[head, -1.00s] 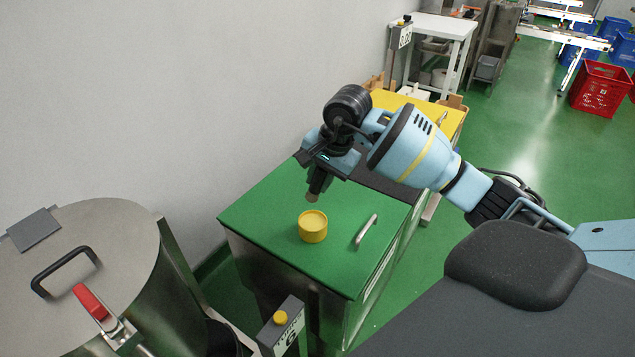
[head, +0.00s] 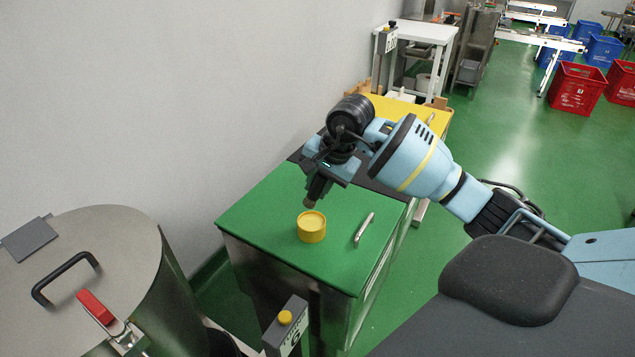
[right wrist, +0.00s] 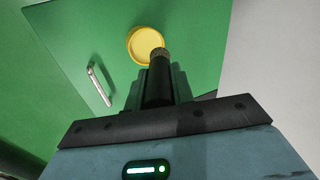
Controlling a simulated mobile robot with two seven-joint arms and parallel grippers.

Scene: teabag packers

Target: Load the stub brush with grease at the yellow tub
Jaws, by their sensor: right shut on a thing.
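The yellow tub (head: 311,229) stands upright on the green top of a cabinet (head: 262,215). In the right wrist view the open tub (right wrist: 143,40) shows yellow inside. My right gripper (head: 318,184) is shut on the stub brush (head: 309,203), which has a dark handle and a short brownish tip pointing down. The brush tip is above the tub, apart from it in the head view. In the right wrist view the brush (right wrist: 158,80) overlaps the tub's near rim. My left gripper is not in view.
A metal handle (head: 364,230) lies on the green top to the right of the tub. A large steel drum (head: 120,250) with a red-handled latch stands at left. A post with a yellow button (head: 285,318) stands in front. A wall is behind.

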